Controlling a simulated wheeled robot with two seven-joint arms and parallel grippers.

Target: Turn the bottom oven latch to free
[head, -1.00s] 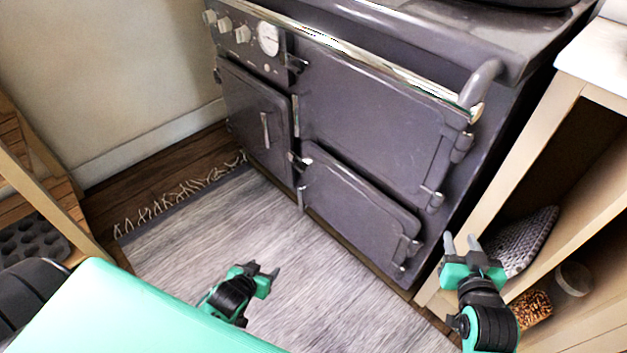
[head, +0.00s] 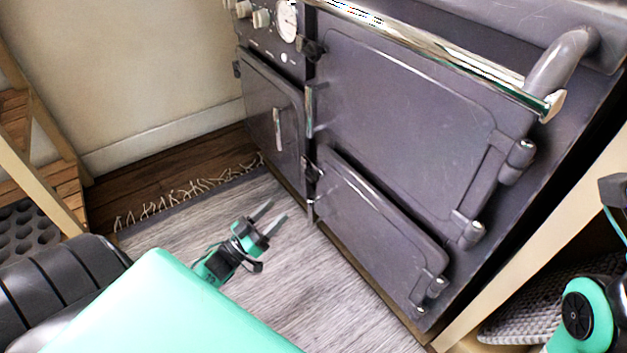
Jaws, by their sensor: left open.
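The bottom oven door (head: 378,232) is a low dark grey door on the range, and it looks closed. Its small dark latch (head: 312,173) is at the door's upper left edge, beside the narrow post between the doors. I cannot tell the latch's exact setting. My left gripper (head: 271,214) is open and empty over the rug, with its fingers pointing up and right towards the range. It is left of the latch, lower in the picture and apart from it. Only parts of my right arm show at the right edge; its fingertips are not visible.
A larger oven door (head: 405,120) is above the bottom one, and a left door (head: 270,115) with a chrome handle is beside it. A chrome rail (head: 430,52) runs across the front. The grey rug (head: 300,290) is clear. A wooden shelf unit (head: 500,297) stands close at right.

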